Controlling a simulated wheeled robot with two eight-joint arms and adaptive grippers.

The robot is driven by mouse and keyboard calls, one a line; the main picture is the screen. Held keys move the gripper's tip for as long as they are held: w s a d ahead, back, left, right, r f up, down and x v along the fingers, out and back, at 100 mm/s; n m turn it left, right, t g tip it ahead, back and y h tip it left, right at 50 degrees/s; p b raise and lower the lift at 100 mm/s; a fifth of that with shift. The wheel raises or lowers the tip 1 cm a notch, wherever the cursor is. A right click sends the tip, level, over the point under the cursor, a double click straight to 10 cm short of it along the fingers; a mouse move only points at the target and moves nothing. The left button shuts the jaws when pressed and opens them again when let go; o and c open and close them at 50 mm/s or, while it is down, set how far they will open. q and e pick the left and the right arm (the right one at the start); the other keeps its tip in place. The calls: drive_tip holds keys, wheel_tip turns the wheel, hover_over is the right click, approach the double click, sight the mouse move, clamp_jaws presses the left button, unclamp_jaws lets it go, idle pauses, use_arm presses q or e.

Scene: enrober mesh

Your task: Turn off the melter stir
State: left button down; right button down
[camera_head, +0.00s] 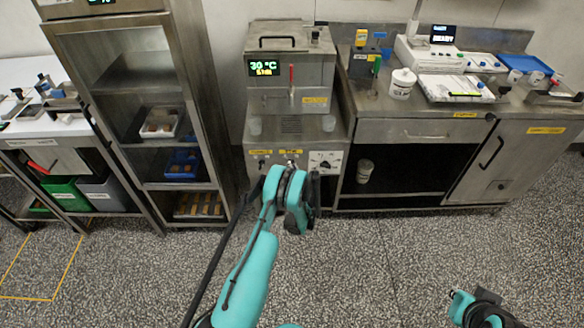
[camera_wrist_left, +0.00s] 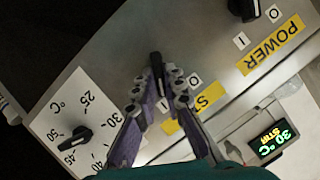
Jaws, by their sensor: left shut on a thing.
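The melter (camera_head: 318,78) is a steel machine against the wall, with a red lever and a green display (camera_head: 264,68) reading 30 °C. The display also shows in the left wrist view (camera_wrist_left: 277,141), with STIR under the temperature. The black stir knob (camera_wrist_left: 156,62) is on the front panel beside a yellow label (camera_wrist_left: 208,95) that is partly hidden. My left gripper (camera_wrist_left: 158,82) is shut on this knob, its fingertips on both sides. My left gripper in the head view (camera_head: 291,170) hides the knob. My right arm shows only at the lower right, its jaws unclear (camera_head: 482,308).
The power knob (camera_wrist_left: 243,8) and the temperature dial (camera_wrist_left: 76,138) flank the stir knob. A steel rack (camera_head: 135,75) stands left of the melter. A steel counter (camera_head: 400,130) with devices and a white jar (camera_head: 402,84) stands right. The speckled floor in front is clear.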

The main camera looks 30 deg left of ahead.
use_arm(q)
drive_tip(key=shift+a, duration=0.2)
drive_tip(key=n+t+h, duration=0.1)
drive_tip(key=n, duration=0.1)
drive_tip(key=n+t+h, duration=0.1)
drive_tip(key=n+h, duration=0.1)
drive_tip(key=n, duration=0.1)
drive_tip(key=n+t+h, duration=0.1)
drive_tip(key=n, duration=0.2)
drive_tip(key=shift+s+a+r+h, duration=0.1)
drive_tip(key=shift+s+a+h, duration=0.05)
drive_tip(key=shift+a+h, duration=0.25)
idle(0.6)
drive_tip(key=shift+d, duration=0.1)
drive_tip(key=c, duration=1.7)
unclamp_jaws()
drive_tip(key=shift+o, duration=0.5)
drive_tip(key=shift+f, duration=0.2)
